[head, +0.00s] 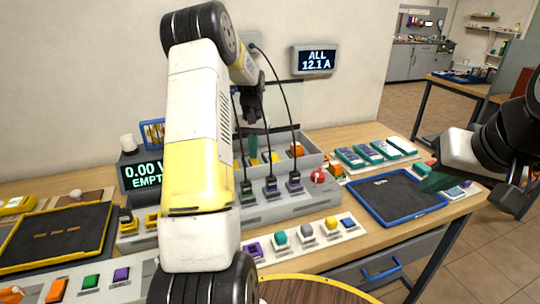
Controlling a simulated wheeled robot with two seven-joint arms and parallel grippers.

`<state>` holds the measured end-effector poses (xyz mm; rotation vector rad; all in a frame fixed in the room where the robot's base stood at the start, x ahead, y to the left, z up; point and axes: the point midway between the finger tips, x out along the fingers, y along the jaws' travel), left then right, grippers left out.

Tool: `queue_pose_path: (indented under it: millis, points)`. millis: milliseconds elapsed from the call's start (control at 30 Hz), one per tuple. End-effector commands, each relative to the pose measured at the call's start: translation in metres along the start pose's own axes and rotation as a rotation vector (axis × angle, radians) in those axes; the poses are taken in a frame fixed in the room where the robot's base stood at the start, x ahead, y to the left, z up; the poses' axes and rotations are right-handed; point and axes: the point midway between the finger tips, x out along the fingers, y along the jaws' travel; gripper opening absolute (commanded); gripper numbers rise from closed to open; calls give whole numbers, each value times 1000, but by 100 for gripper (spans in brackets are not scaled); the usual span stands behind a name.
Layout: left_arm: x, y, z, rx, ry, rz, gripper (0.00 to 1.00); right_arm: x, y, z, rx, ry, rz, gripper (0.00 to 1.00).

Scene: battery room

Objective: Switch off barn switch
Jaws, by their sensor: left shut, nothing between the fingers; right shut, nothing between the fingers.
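No label reading barn is legible, so I cannot tell which switch is the barn switch. A grey stepped charging unit (300,207) stands mid-bench, with three dark plugs on cables in its front and orange, yellow and green pieces in its upper part. A red knob (318,176) is at its right end. My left gripper (251,116) is shut and empty, above the back of the unit near the wall cables. My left arm hides part of the unit. My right gripper (514,206) is shut and empty at the right edge, beyond the bench's right end.
A wall display (314,59) reads ALL 12.1 A; another (140,175) reads 0.00 V EMPTY. A front strip (140,268) bears orange, green and purple pieces; another (268,257) bears several coloured knobs. A blue-rimmed tray (397,216) lies right. Hanging cables (292,98) are close to my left gripper.

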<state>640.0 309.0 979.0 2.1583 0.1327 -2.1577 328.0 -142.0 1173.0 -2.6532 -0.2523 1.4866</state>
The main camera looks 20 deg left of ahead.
Motion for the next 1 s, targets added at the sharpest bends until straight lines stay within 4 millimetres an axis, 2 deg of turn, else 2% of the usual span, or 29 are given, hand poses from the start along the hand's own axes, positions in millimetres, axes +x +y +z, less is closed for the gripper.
queue_pose_path:
  millis: [533,1000]
  points:
    - [6,0,0,0,-1,0,0,0,0,0,0,0,0,0]
    - [-30,0,0,0,1,-1,0,0,0,0,0,0,0,0]
